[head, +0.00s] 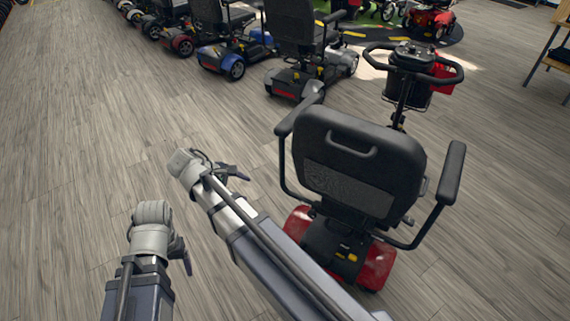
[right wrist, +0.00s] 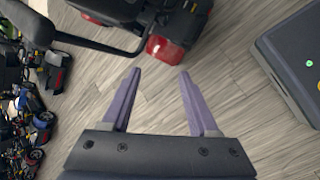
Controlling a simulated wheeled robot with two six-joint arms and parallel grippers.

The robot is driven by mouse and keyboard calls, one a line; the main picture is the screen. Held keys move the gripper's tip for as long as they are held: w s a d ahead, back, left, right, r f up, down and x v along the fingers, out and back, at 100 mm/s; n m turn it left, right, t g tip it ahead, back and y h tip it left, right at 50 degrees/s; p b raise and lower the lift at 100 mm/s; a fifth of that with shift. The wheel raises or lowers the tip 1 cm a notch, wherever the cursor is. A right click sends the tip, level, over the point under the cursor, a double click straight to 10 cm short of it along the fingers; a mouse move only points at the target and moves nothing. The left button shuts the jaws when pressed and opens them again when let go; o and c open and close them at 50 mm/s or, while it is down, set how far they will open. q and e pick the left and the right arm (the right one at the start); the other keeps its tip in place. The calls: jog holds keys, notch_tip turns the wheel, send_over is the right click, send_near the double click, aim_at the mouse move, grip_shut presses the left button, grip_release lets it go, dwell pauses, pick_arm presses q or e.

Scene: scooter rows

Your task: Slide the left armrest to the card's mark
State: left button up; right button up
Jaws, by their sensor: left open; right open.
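A red and black scooter stands with its seat back (head: 360,165) toward me in the head view. Its left armrest (head: 300,114) has a dark pad on a bent black tube at the seat's left side. In the right wrist view, the armrest pad (right wrist: 24,20) and tube show at the upper left, beyond the fingers. My right gripper (head: 238,173) is open and empty, left of the seat and apart from the armrest; its parted purple fingers show in the right wrist view (right wrist: 160,78). My left gripper (head: 187,263) is open and empty, further left. I see no card or mark.
The right armrest (head: 451,172) stands out on the seat's other side. The scooter's tiller and basket (head: 405,85) are in front of the seat. Several scooters (head: 222,50) line the back. The wooden floor (head: 80,150) at left is clear.

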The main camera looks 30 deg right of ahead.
aim_at(280, 158)
jog(key=w+d+f+n+h+b, duration=0.2)
jog(key=w+d+b, duration=0.3)
jog(key=b, duration=0.3)
jog(key=w+d+f+n+g+h+b, duration=0.1)
jog(key=w+d+f+n+h+b, duration=0.2)
jog(key=w+d+f+h+b, duration=0.1)
jog(key=w+d+f+n+h+b, duration=0.2)
jog(key=w+d+b, duration=0.4)
jog(key=b, duration=0.5)
jog(key=shift+w+d+f+g+h+b, duration=0.1)
jog(key=shift+d+f+g+h+b, duration=0.1)
jog(key=shift+d+f+h, duration=0.35)
jog(key=shift+d+f+g+h+b, duration=0.15)
jog(key=shift+d+f+g+h, duration=0.1)
jog(key=shift+f, duration=0.45)
jog(key=d+n+b, duration=0.1)
jog(key=d, duration=0.7)
jog(key=shift+d+r+h, duration=0.25)
jog(key=shift+d+h, duration=0.05)
jog(key=shift+h, duration=0.1)
grip_shut()
